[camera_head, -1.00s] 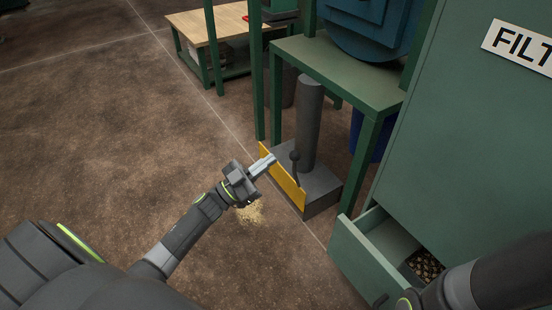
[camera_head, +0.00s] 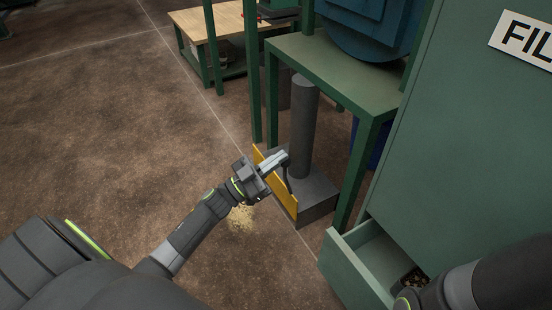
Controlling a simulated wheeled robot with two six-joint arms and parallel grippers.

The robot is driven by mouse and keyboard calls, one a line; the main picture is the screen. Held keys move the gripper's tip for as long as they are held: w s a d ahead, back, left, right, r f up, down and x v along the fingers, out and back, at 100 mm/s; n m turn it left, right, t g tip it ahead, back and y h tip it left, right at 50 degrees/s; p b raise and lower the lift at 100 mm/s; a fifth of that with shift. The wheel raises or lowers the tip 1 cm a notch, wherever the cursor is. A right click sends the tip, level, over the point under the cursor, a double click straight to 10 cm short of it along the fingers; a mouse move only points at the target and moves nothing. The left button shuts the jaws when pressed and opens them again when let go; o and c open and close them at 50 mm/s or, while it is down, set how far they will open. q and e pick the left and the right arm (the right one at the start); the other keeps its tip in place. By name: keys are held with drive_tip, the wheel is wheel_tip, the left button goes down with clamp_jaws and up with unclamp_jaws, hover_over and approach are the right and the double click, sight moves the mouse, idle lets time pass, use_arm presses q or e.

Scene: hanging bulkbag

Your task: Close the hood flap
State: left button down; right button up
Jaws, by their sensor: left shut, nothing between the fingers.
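The hood flap appears to be the yellow panel (camera_head: 284,196) on the front of a low dark grey box (camera_head: 318,197) with a thick grey pipe (camera_head: 304,125) rising from it. The panel stands up along the box's near left side. My left gripper (camera_head: 284,158) is shut, with its tip over the panel's upper edge, close to the thin dark lever (camera_head: 287,180) beside the pipe. I cannot tell whether the tip touches the lever. My right arm comes in at the lower right; its gripper is not in view.
A green stand (camera_head: 335,75) rises behind the box. A green cabinet (camera_head: 465,150) with an open drawer (camera_head: 350,265) is at the right. Pale crumbs (camera_head: 242,217) lie on the floor near my left wrist. The floor at left is clear.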

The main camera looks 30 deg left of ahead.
sight(285, 172)
use_arm(q)
drive_tip(key=shift+f, duration=0.15)
wheel_tip(285, 172, down, 6)
drive_tip(key=b, duration=0.2)
drive_tip(key=shift+f+b, duration=0.25)
drive_tip(key=shift+b, duration=0.1)
drive_tip(key=shift+f, duration=0.1)
